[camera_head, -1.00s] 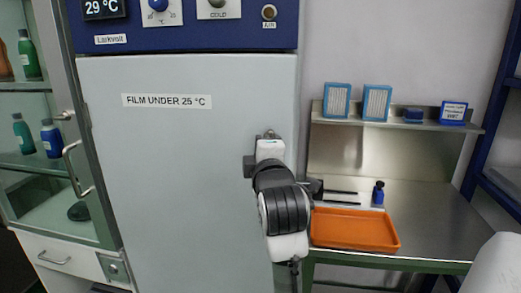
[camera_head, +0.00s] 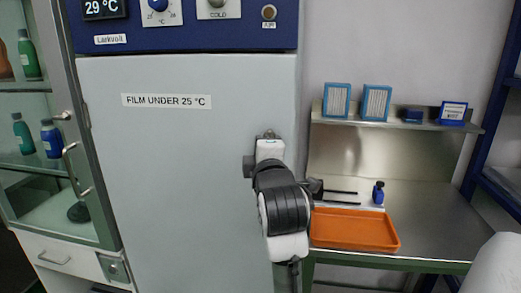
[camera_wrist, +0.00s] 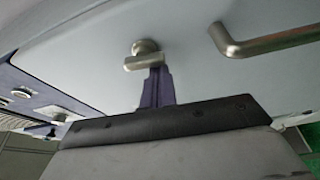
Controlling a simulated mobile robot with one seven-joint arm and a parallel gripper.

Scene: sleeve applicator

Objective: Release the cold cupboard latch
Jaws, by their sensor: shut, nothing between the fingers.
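The cold cupboard is the tall pale-grey door (camera_head: 180,190) under a blue control panel, labelled "FILM UNDER 25 °C". In the wrist view, a metal latch (camera_wrist: 146,50) with a round knob and a short crossbar stands on the pale door face. My gripper (camera_wrist: 157,72) is shut and empty, its fingertips right at the latch's crossbar. I cannot tell whether they touch it. In the head view, my arm covers the door's right edge and hides the fingertips and most of the latch area. The door looks closed.
A bent metal handle (camera_wrist: 260,43) stands off the door beside the latch. A steel bench with an orange tray (camera_head: 355,230) and a small blue bottle (camera_head: 378,193) is at right. A glass-fronted cabinet with a metal handle (camera_head: 75,170) stands at left.

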